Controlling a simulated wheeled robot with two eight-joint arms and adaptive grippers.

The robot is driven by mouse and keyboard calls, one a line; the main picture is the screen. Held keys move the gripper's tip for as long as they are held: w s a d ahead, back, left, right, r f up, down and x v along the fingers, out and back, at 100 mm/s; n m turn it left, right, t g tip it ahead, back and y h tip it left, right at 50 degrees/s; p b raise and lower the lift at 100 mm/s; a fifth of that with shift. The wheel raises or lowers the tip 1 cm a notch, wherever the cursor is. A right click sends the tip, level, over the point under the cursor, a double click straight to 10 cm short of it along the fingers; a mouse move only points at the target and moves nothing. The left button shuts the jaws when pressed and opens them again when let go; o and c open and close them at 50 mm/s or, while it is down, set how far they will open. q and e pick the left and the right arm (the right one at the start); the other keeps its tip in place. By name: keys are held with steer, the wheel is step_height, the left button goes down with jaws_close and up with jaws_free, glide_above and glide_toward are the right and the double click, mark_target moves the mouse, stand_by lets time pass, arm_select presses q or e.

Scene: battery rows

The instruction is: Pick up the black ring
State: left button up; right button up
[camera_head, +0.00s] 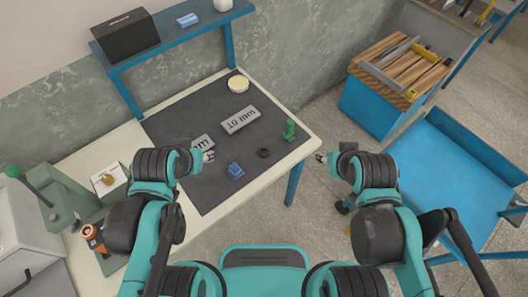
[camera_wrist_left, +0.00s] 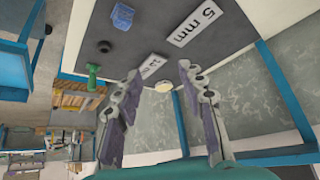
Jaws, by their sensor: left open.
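The small black ring (camera_head: 263,153) lies flat on the dark grey mat (camera_head: 210,190), right of the blue block and near the green piece. It also shows in the left wrist view (camera_wrist_left: 104,46), left of the fingers. My left gripper (camera_head: 209,156) is over the mat's left part, well left of the ring and apart from it. In the left wrist view its two fingers (camera_wrist_left: 160,70) are spread with nothing between them. My right gripper (camera_head: 321,158) is off the table's right edge, over the floor; its fingers are too small to read.
A blue block (camera_head: 235,171), a green piece (camera_head: 289,131), a pale round disc (camera_head: 238,84) and a "10 mm" plate (camera_head: 240,120) are on the mat. A "5 mm" plate (camera_wrist_left: 195,23) is partly hidden by my left gripper in the head view. Green machinery (camera_head: 75,200) stands at left.

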arm_select(q)
steer(key=shift+o, duration=0.9)
steer(key=w+d+f+m+g+h+b, duration=0.1)
steer(key=w+d+f+m+g+h, duration=0.1)
steer(key=w+d+m, duration=0.5)
step_height(320, 180, down, 2)
steer(key=shift+w+f+m+g, duration=0.25)
steer(key=shift+w+m+g, duration=0.2)
steer(key=shift+w, duration=0.55)
steer(key=m+g+h+b, duration=0.1)
steer(key=m+g+h, duration=0.15)
steer(key=m, duration=0.45)
glide_toward(265, 153)
steer(key=shift+w+d+f+b, duration=0.35)
steer(key=shift+w+f+b, duration=0.15)
steer(key=shift+f+b, duration=0.1)
steer(key=x, duration=0.1)
steer(key=b+x, duration=0.1)
steer(key=x, duration=0.1)
steer(key=b+x, duration=0.1)
steer(key=shift+s+f, duration=0.25)
steer(key=shift+s, duration=0.15)
steer(key=shift+w+d+f+b, duration=0.1)
steer(key=shift+d+f+b, duration=0.05)
steer(key=shift+f+b, duration=0.15)
steer(key=shift+r, duration=0.1)
steer(key=shift+c, duration=1.2)
steer(key=c, duration=0.6)
